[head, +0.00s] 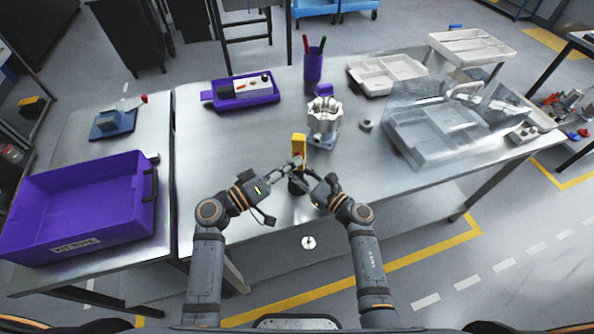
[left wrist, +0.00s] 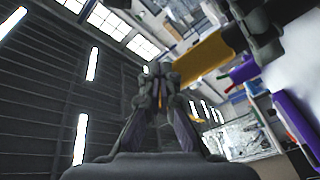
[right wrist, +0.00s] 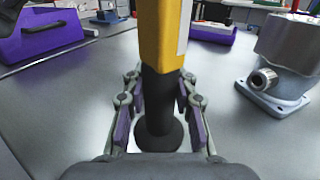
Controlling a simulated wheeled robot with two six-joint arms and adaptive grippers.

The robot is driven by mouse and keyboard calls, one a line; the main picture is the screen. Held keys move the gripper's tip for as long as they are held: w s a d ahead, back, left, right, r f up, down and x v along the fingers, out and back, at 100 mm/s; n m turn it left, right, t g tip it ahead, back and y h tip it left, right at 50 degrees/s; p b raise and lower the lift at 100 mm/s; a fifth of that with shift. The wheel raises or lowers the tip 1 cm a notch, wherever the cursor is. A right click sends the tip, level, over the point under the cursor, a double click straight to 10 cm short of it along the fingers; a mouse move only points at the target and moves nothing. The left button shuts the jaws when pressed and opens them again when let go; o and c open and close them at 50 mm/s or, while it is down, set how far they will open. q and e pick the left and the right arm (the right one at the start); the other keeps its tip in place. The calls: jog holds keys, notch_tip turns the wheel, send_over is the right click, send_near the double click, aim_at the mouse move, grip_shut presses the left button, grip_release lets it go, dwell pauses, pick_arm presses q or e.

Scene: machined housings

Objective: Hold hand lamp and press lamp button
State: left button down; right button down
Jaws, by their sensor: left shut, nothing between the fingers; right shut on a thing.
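The hand lamp has a yellow upper body (head: 299,143) and a black lower handle; it stands upright near the table's front edge. In the right wrist view its yellow body (right wrist: 162,35) rises above the black handle (right wrist: 160,98). My right gripper (right wrist: 160,112) is shut around the black handle. My left gripper (head: 297,163) is shut and empty, its fingertips close to the lamp's yellow part in the head view. In the left wrist view the left fingers (left wrist: 163,75) are together beside the yellow body (left wrist: 202,58). The lamp's button cannot be made out.
A machined housing (head: 323,118) stands just behind the lamp, with a small metal part (head: 366,125) to its right. A purple bin (head: 75,215) is at left, a purple tray (head: 241,98) and purple cup (head: 313,68) behind. A clear cover (head: 450,115) is at right.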

pick_arm(q)
jog(key=shift+s, duration=0.55)
jog(key=s, duration=0.4)
jog(key=s+a, duration=0.1)
jog(key=s, duration=0.1)
dwell(0.3)
jog(key=shift+d, duration=0.1)
pick_arm(e)
jog(key=c, duration=1)
grip_release()
